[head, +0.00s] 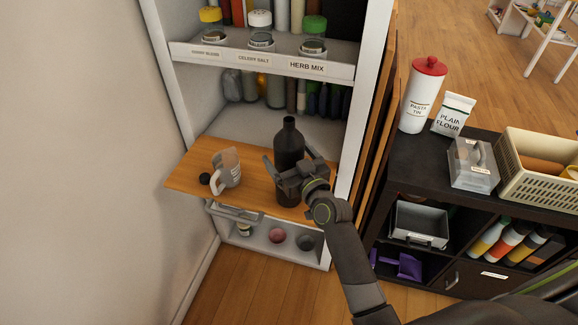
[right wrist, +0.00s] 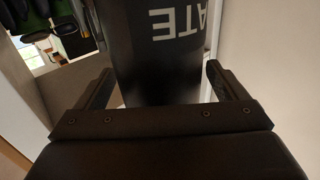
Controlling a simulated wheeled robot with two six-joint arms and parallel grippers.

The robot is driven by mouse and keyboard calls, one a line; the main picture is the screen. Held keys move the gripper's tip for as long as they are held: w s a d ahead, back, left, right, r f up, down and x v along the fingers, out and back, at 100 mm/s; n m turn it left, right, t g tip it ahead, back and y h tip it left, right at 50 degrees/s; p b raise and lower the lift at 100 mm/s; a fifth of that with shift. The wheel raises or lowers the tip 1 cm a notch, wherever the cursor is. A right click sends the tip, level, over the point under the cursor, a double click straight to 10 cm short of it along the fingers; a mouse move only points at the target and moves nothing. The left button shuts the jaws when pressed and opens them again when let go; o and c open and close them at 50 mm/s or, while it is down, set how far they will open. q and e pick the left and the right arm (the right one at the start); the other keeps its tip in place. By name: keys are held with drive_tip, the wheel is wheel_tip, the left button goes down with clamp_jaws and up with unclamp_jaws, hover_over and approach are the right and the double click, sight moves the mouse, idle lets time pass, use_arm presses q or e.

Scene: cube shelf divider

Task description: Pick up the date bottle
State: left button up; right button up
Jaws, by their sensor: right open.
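The date bottle (head: 289,141) is a tall, dark bottle standing upright on a wooden shelf board (head: 190,172) in the head view. In the right wrist view, the dark bottle (right wrist: 160,70) fills the middle, with the upside-down letters "ATE" on it in white. My right gripper (head: 289,168) is open around the bottle's body, with one finger on each side. In the right wrist view, the open right gripper (right wrist: 160,82) shows gaps beside the bottle near both fingers. The bottle's lower front is partly hidden by the gripper in the head view. My left gripper is not in view.
Labelled jars stand on the ledge (head: 220,52) above. The cabinet's white side panel (head: 362,100) rises close to the right. A dark cube shelf (head: 408,165) stands farther right.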

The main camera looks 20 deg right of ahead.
drive_tip(key=c, duration=1.7)
drive_tip(key=shift+w+r, duration=0.1)
drive_tip(key=shift+r, duration=0.05)
drive_tip(key=shift+c, duration=0.5)
